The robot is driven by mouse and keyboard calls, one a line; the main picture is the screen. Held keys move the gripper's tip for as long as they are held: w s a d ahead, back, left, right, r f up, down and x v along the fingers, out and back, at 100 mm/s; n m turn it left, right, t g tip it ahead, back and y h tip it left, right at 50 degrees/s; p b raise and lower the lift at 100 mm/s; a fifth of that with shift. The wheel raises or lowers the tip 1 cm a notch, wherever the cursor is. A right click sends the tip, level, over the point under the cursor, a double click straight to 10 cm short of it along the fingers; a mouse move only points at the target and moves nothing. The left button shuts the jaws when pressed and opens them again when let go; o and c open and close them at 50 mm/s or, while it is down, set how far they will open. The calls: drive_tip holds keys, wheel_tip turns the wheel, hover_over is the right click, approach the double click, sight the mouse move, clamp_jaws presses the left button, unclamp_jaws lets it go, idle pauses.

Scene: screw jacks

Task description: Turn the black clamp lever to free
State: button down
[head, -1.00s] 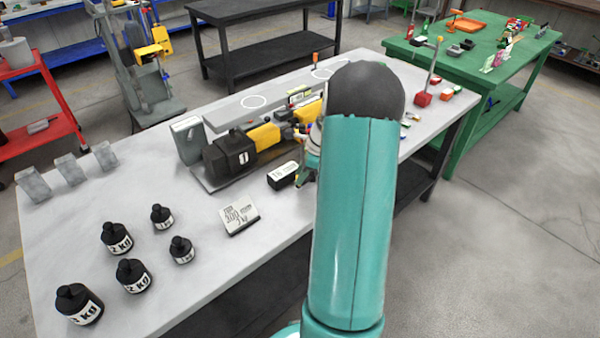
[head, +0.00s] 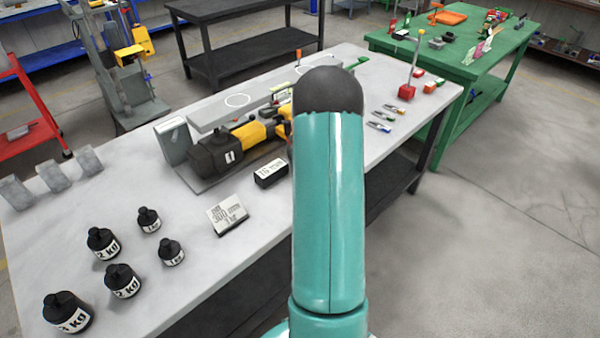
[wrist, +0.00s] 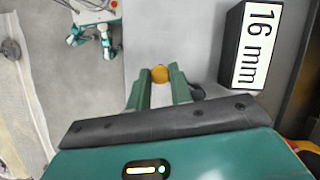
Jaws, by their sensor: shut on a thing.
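In the wrist view my gripper (wrist: 160,76) has its two green fingers closed around a round orange-yellow knob (wrist: 160,74) at the fingertips. What the knob belongs to is hidden. A small dark rounded piece (wrist: 197,92) shows just right of the right finger; I cannot tell whether it is the black clamp lever. In the head view the yellow and black screw jack (head: 240,143) lies on a grey base on the table. My arm hides my gripper and the jack's right end there.
A black block marked 16 mm (wrist: 250,48) is right of my fingers; it also shows in the head view (head: 270,173). A 300 mm plate (head: 227,214) and several black weights (head: 122,281) stand on the grey table's left part.

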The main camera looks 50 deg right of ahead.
drive_tip(key=d+n, duration=0.1)
drive_tip(key=n+g, duration=0.1)
drive_tip(key=n, duration=0.1)
drive_tip(key=shift+s+d+n+h, duration=0.3)
drive_tip(key=shift+s+d, duration=0.1)
drive_tip(key=shift+s+d+n+g+h, duration=0.15)
drive_tip(key=shift+d+n+g, duration=0.2)
drive_tip(key=shift+n, duration=0.35)
drive_tip(key=shift+w+d+n+g+h, duration=0.15)
drive_tip(key=shift+d+n+g, duration=0.2)
drive_tip(key=shift+n, duration=0.35)
drive_tip(key=shift+s+d, duration=0.1)
drive_tip(key=c, duration=1.3)
unclamp_jaws()
drive_tip(key=v, duration=1.3)
drive_tip(key=shift+d+r, duration=0.1)
drive_tip(key=shift+r, duration=0.3)
